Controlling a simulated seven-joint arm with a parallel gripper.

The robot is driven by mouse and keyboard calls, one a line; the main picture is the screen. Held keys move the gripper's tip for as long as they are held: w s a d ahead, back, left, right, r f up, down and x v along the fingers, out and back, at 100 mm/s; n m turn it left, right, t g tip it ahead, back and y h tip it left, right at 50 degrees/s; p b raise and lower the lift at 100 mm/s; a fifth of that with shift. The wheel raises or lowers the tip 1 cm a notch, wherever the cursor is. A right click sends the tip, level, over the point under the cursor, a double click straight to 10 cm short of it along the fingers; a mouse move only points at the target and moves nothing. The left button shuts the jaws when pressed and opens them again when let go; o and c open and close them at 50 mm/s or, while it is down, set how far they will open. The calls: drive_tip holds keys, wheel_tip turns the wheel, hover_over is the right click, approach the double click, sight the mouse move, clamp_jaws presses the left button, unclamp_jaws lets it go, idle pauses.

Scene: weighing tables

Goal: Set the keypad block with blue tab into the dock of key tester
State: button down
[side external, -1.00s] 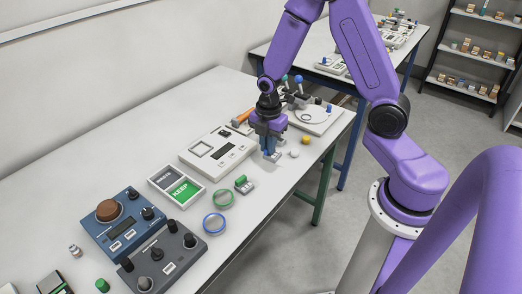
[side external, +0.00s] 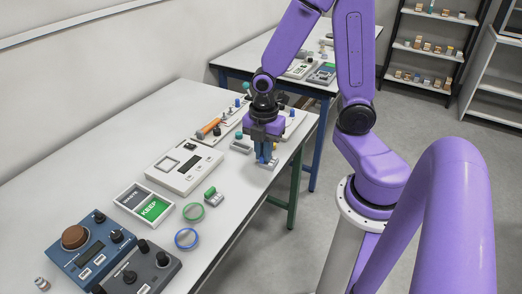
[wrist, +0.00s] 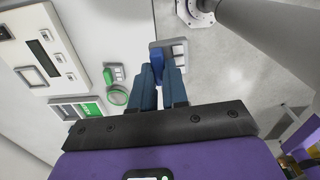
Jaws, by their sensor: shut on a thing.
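My gripper (side external: 266,160) is shut on the grey keypad block with blue tab (side external: 268,164), close to the table's front edge. In the wrist view the fingers (wrist: 163,82) pinch the blue tab (wrist: 155,62), and the pale keypad body (wrist: 179,50) shows beside it, against the floor. The white unit with a dark display and a framed square recess, which looks like the key tester (side external: 200,175), lies left of my gripper. It also shows at the left of the wrist view (wrist: 62,85). Its recess looks empty.
A block with a green tab (side external: 212,196), a green ring (side external: 193,204) and a blue ring (side external: 186,246) lie near the front edge. The WASTE and KEEP tray (side external: 138,213) stands left of the white unit. A teal-tabbed piece (side external: 241,146) lies behind my gripper.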

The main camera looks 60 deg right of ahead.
drive_tip(key=w+a, duration=0.3)
drive_tip(key=w, duration=0.7)
drive_tip(key=w+a, duration=0.2)
drive_tip(key=w, duration=0.8)
drive_tip(key=w+a+f+m, duration=0.1)
drive_tip(key=w+f, duration=0.1)
drive_tip(key=w, duration=0.5)
drive_tip(key=w+a+f, duration=0.1)
drive_tip(key=w+f, duration=0.1)
drive_tip(key=w, duration=0.5)
drive_tip(key=shift+d+f, duration=0.15)
drive_tip(key=shift+f, duration=1)
drive_tip(key=shift+d+f, duration=0.15)
drive_tip(key=shift+f, duration=0.95)
drive_tip(key=shift+f, duration=0.65)
drive_tip(key=c, duration=1.1)
unclamp_jaws()
drive_tip(key=shift+o, duration=0.2)
drive_tip(key=shift+r, duration=0.1)
